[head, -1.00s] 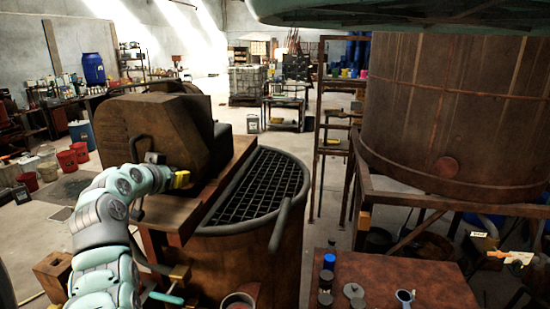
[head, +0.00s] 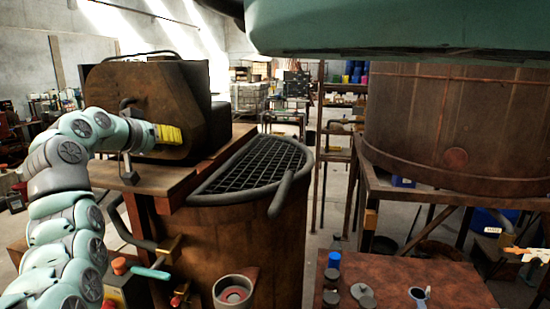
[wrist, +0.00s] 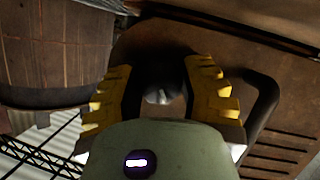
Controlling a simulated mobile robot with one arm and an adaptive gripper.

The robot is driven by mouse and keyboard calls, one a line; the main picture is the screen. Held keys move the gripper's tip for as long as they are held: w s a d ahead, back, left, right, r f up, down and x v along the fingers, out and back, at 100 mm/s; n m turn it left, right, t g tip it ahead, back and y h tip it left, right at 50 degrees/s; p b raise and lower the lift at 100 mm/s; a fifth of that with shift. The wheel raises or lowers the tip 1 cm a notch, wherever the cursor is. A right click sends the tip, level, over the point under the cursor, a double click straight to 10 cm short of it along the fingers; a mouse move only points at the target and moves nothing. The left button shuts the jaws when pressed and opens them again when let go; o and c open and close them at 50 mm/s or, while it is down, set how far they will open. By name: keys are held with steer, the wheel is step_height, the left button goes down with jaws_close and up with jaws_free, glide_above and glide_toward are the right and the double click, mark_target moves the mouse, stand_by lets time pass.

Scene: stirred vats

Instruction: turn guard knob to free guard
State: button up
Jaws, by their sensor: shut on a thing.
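My gripper (head: 168,134) reaches from the left to the front face of a rusty brown housing (head: 150,85), which looks like the guard. In the wrist view my gripper (wrist: 163,85) has its yellow ribbed fingers on both sides of a dark round knob (wrist: 168,72) and is shut on it. A pale tip shows at the knob's middle; the rest is in shadow. The knob is hidden behind the fingers in the head view. A black bar handle (wrist: 264,105) stands on the housing beside the right finger. Whether the knob is turned cannot be told.
A round vat (head: 255,250) with a black grate (head: 262,165) stands right of the housing. A wooden ledge (head: 150,178) runs below the housing. A large rusty tank (head: 440,120) stands at right, and a table with jars (head: 430,275) is in front.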

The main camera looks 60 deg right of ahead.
steer(key=n+g, duration=0.1)
steer(key=n, duration=0.1)
steer(key=n+g+h, duration=0.1)
steer(key=n, duration=0.1)
steer(key=shift+f+h, duration=0.15)
steer(key=shift+h, duration=0.15)
steer(key=n+g+h, duration=0.1)
steer(key=n+h, duration=0.1)
steer(key=n, duration=0.3)
stand_by(0.5)
steer(key=shift+d, duration=0.1)
steer(key=o, duration=1.2)
